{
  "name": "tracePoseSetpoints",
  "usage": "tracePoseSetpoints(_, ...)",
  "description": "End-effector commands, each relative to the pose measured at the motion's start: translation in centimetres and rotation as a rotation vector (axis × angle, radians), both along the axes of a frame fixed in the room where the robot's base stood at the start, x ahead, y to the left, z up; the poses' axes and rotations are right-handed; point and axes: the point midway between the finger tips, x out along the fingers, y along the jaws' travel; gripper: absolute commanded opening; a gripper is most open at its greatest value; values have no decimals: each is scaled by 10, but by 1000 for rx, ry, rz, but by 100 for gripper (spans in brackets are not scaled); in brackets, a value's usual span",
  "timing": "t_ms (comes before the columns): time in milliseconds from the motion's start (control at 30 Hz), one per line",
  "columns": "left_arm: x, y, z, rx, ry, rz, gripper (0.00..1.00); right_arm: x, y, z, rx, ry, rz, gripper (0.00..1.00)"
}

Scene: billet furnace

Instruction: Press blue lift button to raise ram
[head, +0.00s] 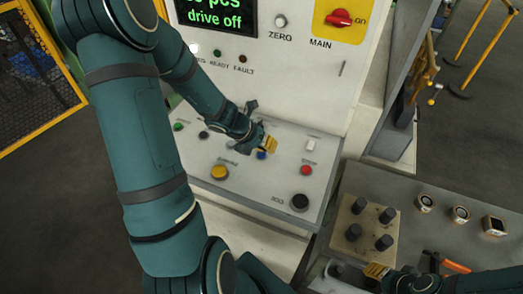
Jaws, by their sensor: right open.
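The blue lift button (262,155) sits on the sloped light-grey control panel, partly covered by my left gripper. My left gripper (267,144) has its yellow fingertips together, right at the blue button; whether they touch it I cannot tell. My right gripper (378,271) is at the bottom edge, open, beside the lower grey table, and only partly in view. The ram is not in view.
The panel also has a yellow button (219,172), a red button (306,170), a white switch (311,145) and a black knob (300,202). Above are a display reading "drive off" (217,17) and a red main switch (339,18). A block with black pegs (355,235) stands lower right.

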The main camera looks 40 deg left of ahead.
Motion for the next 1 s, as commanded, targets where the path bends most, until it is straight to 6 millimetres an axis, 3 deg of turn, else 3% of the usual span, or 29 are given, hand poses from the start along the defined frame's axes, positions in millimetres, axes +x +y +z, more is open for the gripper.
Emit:
tracePoseSetpoints(467,0,0,7,0,0,0,0,0,0,6,0,0,0,47)
tracePoseSetpoints(1000,0,0,53,0,-1,0,0,0,0,53,0,0,0,47)
